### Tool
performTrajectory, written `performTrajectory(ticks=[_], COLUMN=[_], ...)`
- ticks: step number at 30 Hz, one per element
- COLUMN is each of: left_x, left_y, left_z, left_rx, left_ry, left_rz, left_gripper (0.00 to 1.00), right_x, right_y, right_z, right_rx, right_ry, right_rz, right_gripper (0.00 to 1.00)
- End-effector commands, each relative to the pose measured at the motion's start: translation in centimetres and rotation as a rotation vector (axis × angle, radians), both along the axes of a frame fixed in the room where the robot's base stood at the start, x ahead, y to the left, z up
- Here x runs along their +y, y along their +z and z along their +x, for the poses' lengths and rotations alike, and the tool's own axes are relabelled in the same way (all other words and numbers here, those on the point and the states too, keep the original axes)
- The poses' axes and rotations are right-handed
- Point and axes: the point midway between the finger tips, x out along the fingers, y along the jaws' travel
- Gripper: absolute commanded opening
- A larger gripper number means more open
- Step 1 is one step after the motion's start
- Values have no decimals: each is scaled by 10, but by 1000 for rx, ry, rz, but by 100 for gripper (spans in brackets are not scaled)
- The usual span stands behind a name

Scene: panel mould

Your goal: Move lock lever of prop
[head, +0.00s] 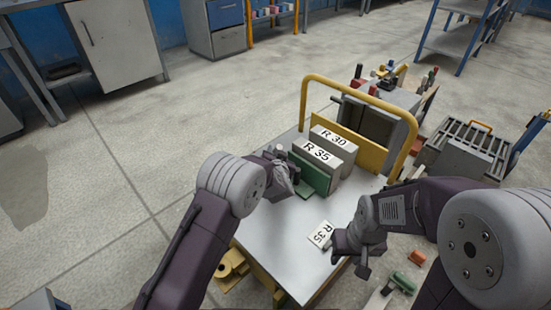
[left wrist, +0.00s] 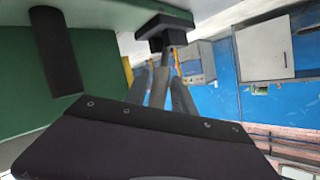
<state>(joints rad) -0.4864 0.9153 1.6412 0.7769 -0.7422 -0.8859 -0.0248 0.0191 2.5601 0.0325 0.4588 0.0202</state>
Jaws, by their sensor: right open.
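A green upright piece (head: 308,178) stands on the trolley top against the panel marked R 35 (head: 318,153); it may be the prop. My left gripper (head: 284,178) is close beside its left side; contact is unclear. In the left wrist view a green face (left wrist: 25,85) fills the left, with a dark cylinder (left wrist: 57,50) in front of it. A black block (left wrist: 165,32) at the end of grey bars is near the top middle. I cannot pick out the lock lever for sure. My right gripper (head: 348,256) is open near the trolley's front right edge.
The trolley top (head: 290,240) is clear at the front left. A loose R 35 label (head: 320,234) lies beside my right gripper. A panel marked R 30 (head: 336,140) and a yellow hoop rail (head: 304,100) stand behind. A roller stand (head: 468,145) is at right.

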Motion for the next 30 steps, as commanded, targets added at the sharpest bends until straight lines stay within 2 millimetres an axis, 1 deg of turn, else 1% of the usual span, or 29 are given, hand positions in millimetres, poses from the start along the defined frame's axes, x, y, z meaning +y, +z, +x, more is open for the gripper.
performTrajectory(ticks=[1, 3, 10, 13, 14, 30], left_x=[0, 0, 0, 0, 0, 0], left_y=[-4, -3, -1, -2, -2, -2], left_z=[4, 7, 8, 8, 8, 8], left_rx=[-1, -2, 0, 0, 0, 0], left_ry=[0, 0, -2, -1, -1, -1], left_rz=[-1, -1, 0, 0, 0, 0], left_gripper=[31, 31, 31, 3, 0, 0], right_x=[0, 0, 0, 0, 0, 0], right_y=[-5, -6, -4, -4, -4, -4], right_z=[0, 0, 0, 0, 0, 0], right_rx=[0, 0, 0, 0, 0, 0], right_ry=[0, 0, 0, 0, 0, 0], right_rz=[0, 0, 0, 0, 0, 0], right_gripper=[42, 42, 42, 42, 42, 42])
